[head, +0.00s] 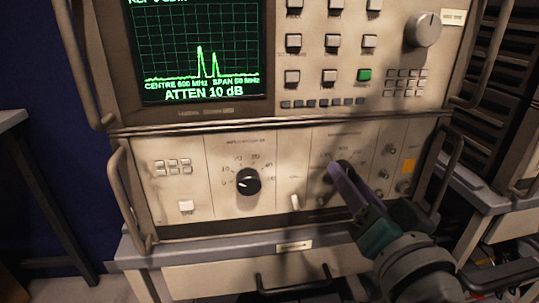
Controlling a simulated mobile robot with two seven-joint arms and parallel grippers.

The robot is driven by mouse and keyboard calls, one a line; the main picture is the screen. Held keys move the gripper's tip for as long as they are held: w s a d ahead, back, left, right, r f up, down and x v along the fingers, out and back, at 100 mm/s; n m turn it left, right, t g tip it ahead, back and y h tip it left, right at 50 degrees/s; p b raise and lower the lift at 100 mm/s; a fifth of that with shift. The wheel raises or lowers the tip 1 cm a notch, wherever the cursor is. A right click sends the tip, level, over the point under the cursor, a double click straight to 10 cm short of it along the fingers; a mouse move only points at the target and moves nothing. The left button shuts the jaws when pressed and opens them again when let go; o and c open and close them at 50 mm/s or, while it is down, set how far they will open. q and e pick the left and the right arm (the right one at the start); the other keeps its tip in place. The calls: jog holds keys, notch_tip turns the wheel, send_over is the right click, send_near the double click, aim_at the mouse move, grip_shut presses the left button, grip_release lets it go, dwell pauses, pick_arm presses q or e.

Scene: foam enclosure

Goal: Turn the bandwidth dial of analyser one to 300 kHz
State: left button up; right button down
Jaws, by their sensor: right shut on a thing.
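Analyser one (290,118) is a cream rack unit with a green-trace screen (198,52) above and a lower panel of dials. The screen reads "CENTRE 600 MHz", "SPAN 50 MHz" and "ATTEN 10 dB". My right gripper (340,174) reaches in from the lower right and is shut on a dark dial (344,164) in the right-centre section of the lower panel, apparently the bandwidth dial. The gripper covers most of this dial, so its pointer is hidden. The small marks around it are too blurred to read. My left gripper is not in view.
A black dial (247,181) with a numbered scale sits left of the gripped one. A small white lever (295,202) stands between them. Metal handles flank the panel, the right one (440,180) close to my arm. A drawer handle (293,281) is below.

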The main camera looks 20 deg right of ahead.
jog(key=shift+c, duration=2.2)
grip_release()
jog(key=shift+s, duration=0.1)
jog(key=v, duration=0.9)
jog(key=shift+s+a, duration=0.15)
jog(key=shift+s, duration=0.2)
